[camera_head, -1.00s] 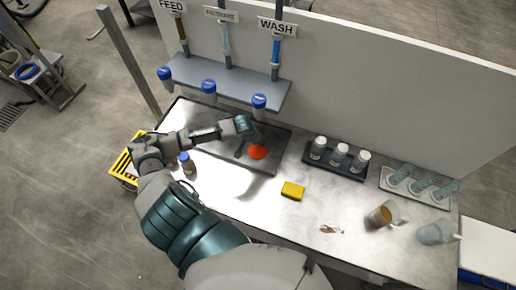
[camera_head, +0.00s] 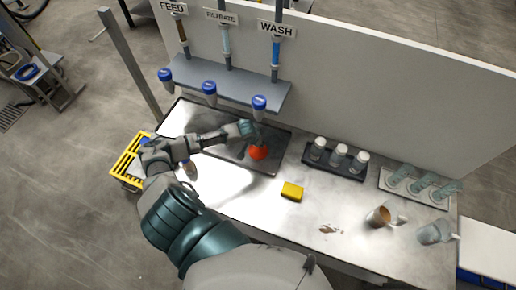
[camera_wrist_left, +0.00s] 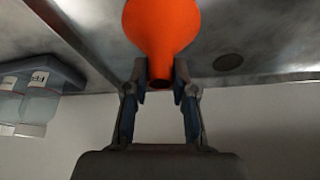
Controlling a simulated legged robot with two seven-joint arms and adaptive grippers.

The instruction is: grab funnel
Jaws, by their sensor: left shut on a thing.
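The orange funnel (camera_head: 258,152) is at the right part of the dark tray (camera_head: 222,152) on the bench. My left gripper (camera_head: 250,137) reaches over the tray from the left and meets the funnel. In the left wrist view the funnel (camera_wrist_left: 162,30) has its narrow stem between the two fingers of my left gripper (camera_wrist_left: 160,80), which are closed on it. Whether the funnel touches the tray is hard to tell. My right gripper is not in view.
A yellow sponge (camera_head: 292,191) lies right of the tray. A dark rack with white-capped bottles (camera_head: 339,155) stands behind it. A brown-filled beaker (camera_head: 378,216) and a clear beaker (camera_head: 432,233) are at the right. A shelf (camera_head: 228,82) with blue-capped parts overhangs the tray.

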